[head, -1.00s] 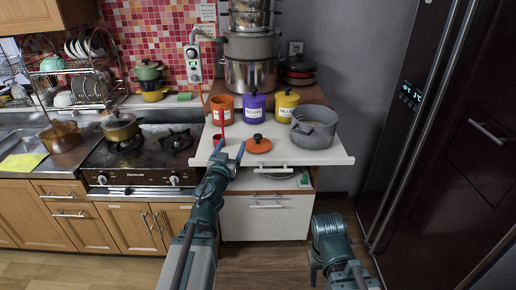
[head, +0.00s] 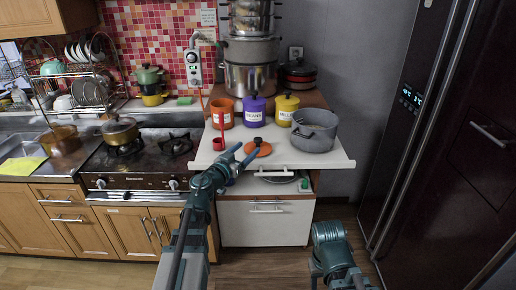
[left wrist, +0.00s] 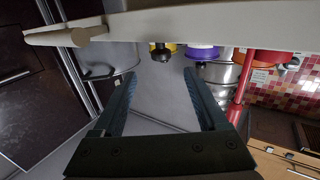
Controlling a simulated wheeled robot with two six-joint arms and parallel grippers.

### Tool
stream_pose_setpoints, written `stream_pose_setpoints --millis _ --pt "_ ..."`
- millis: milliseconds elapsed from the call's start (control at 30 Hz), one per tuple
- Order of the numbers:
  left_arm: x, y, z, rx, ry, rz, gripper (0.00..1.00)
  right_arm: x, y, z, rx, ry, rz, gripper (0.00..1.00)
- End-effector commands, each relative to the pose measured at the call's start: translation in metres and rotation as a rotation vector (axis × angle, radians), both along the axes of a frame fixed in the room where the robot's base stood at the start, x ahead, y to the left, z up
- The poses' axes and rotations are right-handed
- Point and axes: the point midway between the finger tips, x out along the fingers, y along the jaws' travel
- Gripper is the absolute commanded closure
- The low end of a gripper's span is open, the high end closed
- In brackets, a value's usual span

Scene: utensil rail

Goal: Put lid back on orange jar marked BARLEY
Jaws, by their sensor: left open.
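The orange jar (head: 226,117) stands lidless at the back left of the white pull-out shelf. Its white label is too small to read and partly covered by a red handle. The orange lid (head: 264,151) with a dark knob lies on the shelf in front of the jars. My left gripper (head: 248,148) is open and empty at the lid, one finger overlapping it in the head view.
A purple jar (head: 253,112) and a yellow jar (head: 286,110), both lidded, stand right of the orange jar. A grey pot (head: 315,130) sits at the shelf's right. A red long-handled cup (head: 219,144) stands just left of my left gripper. The shelf's front right (head: 325,163) is clear.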

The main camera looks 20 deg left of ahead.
Motion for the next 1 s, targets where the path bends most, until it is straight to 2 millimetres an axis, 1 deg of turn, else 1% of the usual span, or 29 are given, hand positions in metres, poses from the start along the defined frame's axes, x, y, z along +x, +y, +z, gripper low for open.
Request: stream_pose_setpoints --millis 33,100,367,467,667,800,1000 --pt "0.009 -0.001 0.0 0.0 0.0 -0.001 0.24 0.0 0.0 0.0 0.0 0.0 0.0 0.5" --pt "0.014 -0.003 0.0 0.0 0.0 -0.001 0.24 0.0 0.0 0.0 0.0 0.0 0.0 0.5" --pt "0.017 -0.005 0.0 0.0 0.0 0.0 0.24 0.0 0.0 0.0 0.0 0.0 0.0 0.5" --pt "0.023 -0.006 -0.001 0.0 0.0 0.0 0.24 0.0 0.0 -0.001 0.0 0.0 0.0 0.5" --pt "0.049 -0.01 -0.006 0.0 0.0 -0.001 0.24 0.0 0.0 -0.006 0.0 0.0 0.0 0.5" --pt "0.066 -0.014 -0.005 0.0 0.0 0.001 0.24 0.0 0.0 -0.005 0.0 0.0 0.0 0.5" --pt "0.067 -0.015 -0.005 0.0 0.0 0.003 0.24 0.0 0.0 -0.005 0.0 0.0 0.0 0.5"
